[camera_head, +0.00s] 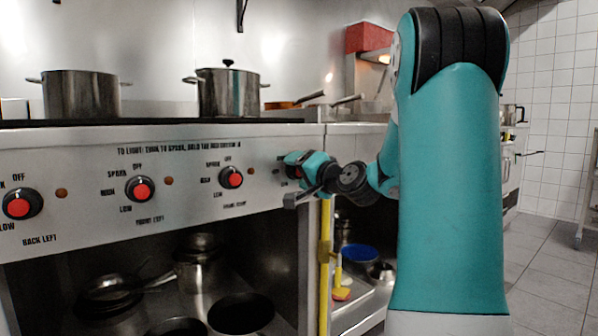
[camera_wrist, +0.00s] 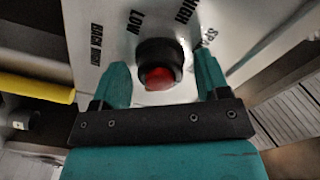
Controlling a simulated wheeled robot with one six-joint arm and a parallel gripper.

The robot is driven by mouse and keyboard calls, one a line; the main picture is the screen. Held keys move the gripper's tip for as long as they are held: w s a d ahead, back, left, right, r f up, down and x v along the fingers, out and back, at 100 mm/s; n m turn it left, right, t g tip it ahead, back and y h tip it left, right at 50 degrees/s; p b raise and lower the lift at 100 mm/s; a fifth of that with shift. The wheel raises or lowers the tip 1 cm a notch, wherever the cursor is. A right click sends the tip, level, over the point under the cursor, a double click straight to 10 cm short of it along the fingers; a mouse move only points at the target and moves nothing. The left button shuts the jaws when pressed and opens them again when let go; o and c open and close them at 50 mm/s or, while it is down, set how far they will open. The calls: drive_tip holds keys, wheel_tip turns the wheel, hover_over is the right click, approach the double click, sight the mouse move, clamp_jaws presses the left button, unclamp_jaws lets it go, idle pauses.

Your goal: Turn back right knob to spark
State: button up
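The back right knob (camera_wrist: 160,62) is black with a red centre and shows in the wrist view, on the steel panel (camera_wrist: 100,18). LOW, HIGH and part of SPARK are printed around it, and a sideways label beside it seems to read BACK RIGHT. My gripper (camera_wrist: 162,66) is open, with one teal finger on each side of the knob and gaps visible between. I cannot tell which mark the knob points to. In the head view my gripper (camera_head: 304,168) is at the right end of the stove panel and mostly hides this knob.
Several similar knobs, including the nearest one (camera_head: 231,177), line the panel to the left. Pots, including a lidded one (camera_head: 228,95), stand on top. A yellow vertical bar (camera_head: 324,255) stands below my gripper. Open shelves hold pans. The tiled floor (camera_head: 555,265) at right is clear.

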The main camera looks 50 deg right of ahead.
drive_tip(key=c, duration=0.8)
drive_tip(key=shift+c, duration=0.2)
drive_tip(key=shift+f+n+b, duration=0.1)
drive_tip(key=shift+n+b, duration=0.3)
drive_tip(key=shift+b, duration=0.05)
drive_tip(key=n+b, duration=0.3)
drive_tip(key=shift+f+b, duration=0.15)
drive_tip(key=shift+b, duration=0.15)
drive_tip(key=shift+n+b, duration=1.55)
drive_tip(key=shift+n, duration=0.45)
drive_tip(key=shift+r, duration=0.2)
drive_tip(key=o, duration=0.9)
